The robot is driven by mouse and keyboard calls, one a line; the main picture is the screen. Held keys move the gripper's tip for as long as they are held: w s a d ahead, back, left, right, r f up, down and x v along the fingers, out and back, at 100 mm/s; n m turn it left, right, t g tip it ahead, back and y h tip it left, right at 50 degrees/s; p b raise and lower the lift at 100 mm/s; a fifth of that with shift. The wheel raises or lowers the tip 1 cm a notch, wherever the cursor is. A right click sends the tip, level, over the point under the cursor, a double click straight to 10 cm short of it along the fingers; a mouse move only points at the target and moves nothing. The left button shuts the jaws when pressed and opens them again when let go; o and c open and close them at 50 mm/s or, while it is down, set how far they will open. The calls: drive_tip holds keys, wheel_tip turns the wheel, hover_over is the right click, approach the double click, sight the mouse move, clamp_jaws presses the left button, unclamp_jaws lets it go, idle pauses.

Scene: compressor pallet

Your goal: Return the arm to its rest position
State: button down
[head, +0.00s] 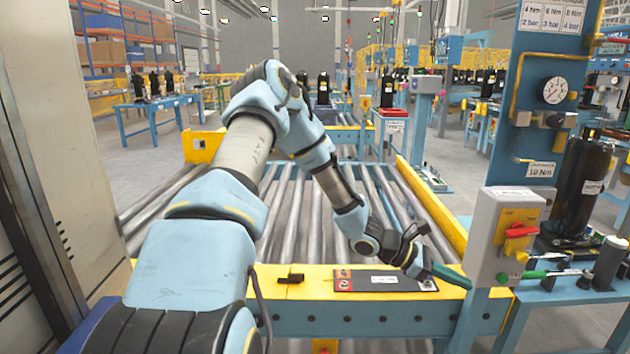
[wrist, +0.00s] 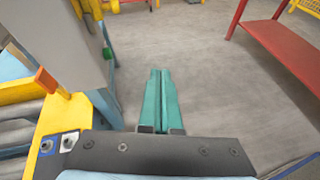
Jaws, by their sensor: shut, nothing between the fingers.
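My gripper (head: 450,275) is at the end of my arm, low over the right end of the yellow front beam of the roller conveyor in the head view. In the wrist view its two green fingers (wrist: 161,100) lie side by side, shut with nothing between them. Grey floor shows beyond the fingertips. My arm reaches forward over the rollers and bends down to the right.
The roller conveyor (head: 300,215) lies under my arm. A grey switch box (head: 505,235) with a red handle stands close right of my gripper. A black cylinder (head: 582,185) stands on the blue bench at right. A red table (wrist: 285,50) shows in the wrist view.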

drive_tip(key=s+a+r+m+t+y+p, duration=0.1)
drive_tip(key=a+r+m+y, duration=0.3)
drive_tip(key=a, duration=0.9)
drive_tip(key=s+a+r+m+t+y+p, duration=0.1)
drive_tip(key=a+r+m+y, duration=0.3)
drive_tip(key=a, duration=1)
drive_tip(key=s+a+r+m+t+y+p, duration=0.1)
drive_tip(key=a+r+m+t+y+p, duration=0.2)
drive_tip(key=a, duration=1)
wheel_tip(320, 180, up, 6)
drive_tip(key=m+y, duration=0.1)
drive_tip(key=m, duration=0.2)
drive_tip(key=shift+a+m+t+y+p, duration=0.2)
drive_tip(key=shift+m+t+y+p, duration=0.1)
drive_tip(key=shift+y+p, duration=0.1)
